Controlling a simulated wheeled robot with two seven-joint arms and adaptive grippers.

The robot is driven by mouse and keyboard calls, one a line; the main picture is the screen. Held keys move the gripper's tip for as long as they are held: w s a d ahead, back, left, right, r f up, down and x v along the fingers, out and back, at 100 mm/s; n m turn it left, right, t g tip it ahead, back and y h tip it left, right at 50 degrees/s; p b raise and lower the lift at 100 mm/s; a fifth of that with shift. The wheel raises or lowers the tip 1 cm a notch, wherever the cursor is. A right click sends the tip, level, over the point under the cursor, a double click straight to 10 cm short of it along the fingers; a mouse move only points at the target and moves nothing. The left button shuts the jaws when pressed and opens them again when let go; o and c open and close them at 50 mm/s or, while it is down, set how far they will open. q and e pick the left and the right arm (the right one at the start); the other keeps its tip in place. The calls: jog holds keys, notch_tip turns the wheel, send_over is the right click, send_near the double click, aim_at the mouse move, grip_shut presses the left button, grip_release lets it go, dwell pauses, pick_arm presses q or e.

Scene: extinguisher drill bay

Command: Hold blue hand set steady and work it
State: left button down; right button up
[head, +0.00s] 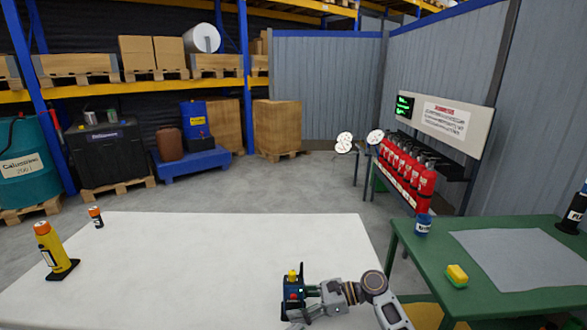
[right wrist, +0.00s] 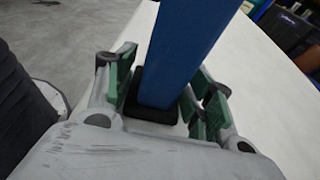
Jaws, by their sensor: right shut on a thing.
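The blue hand set (head: 292,290) stands upright near the front edge of the white table (head: 200,270), with a yellow part on its top. My right gripper (head: 300,292) comes in from the right and is shut on it. In the right wrist view the blue body (right wrist: 183,50) rises between the green-padded fingers (right wrist: 160,98), with a black base (right wrist: 152,108) at its foot. The hand set's lower part is partly hidden by the gripper in the head view. My left gripper is not in view.
A yellow cylinder on a black base (head: 50,250) and a small orange-topped can (head: 96,217) stand at the table's left. The white table's middle is clear.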

jog(key=o, duration=1)
jog(key=shift+d, duration=0.15)
jog(key=shift+v, duration=5.9)
